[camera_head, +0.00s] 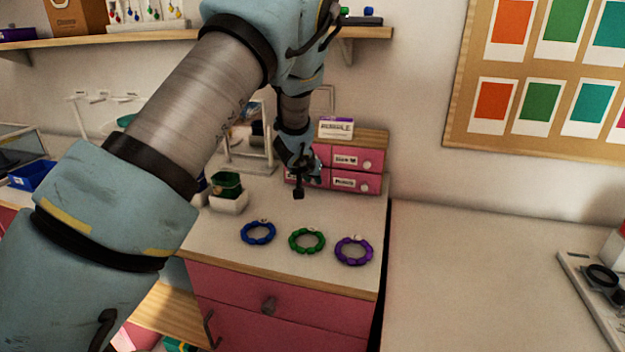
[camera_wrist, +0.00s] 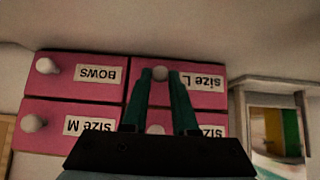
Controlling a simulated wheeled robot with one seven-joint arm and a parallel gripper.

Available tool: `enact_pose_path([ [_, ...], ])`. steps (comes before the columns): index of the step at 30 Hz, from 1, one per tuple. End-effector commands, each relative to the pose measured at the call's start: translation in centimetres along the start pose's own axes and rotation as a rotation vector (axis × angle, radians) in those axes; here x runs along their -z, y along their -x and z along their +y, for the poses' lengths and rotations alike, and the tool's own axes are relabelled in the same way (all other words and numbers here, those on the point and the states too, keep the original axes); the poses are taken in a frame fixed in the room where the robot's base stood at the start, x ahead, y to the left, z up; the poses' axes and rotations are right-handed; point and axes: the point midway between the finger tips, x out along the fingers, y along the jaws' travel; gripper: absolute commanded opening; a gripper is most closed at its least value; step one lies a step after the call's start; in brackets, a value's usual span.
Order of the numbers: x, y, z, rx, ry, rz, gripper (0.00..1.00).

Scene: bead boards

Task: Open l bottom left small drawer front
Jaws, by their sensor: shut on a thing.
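A small pink drawer unit (camera_head: 376,180) with white round knobs stands at the back of the white countertop. The wrist view shows its drawer fronts upside down. The bottom left drawer front (camera_wrist: 209,94), labelled "size L", is at upper right there and looks about flush with its neighbour. Its knob (camera_wrist: 160,73) sits between the green fingertips of my gripper (camera_wrist: 161,78), which is shut on it. In the head view my wrist and gripper hide most of the left drawers.
The bottom right drawer (camera_wrist: 75,77) is labelled "BOWS". Blue (camera_head: 258,233), green (camera_head: 307,241) and purple (camera_head: 353,251) bead rings lie on the counter in front. A small white box (camera_head: 336,128) sits on the unit's top. The counter at right is mostly clear.

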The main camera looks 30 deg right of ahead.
Motion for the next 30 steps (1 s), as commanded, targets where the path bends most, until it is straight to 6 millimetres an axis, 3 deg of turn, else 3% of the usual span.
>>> enact_pose_path([
  [24, 0.0, 0.0, 0.0, 0.000, 0.000, 0.001, 0.00],
  [30, -1.6, 1.1, 0.1, -0.001, 0.002, 0.001, 0.00],
])
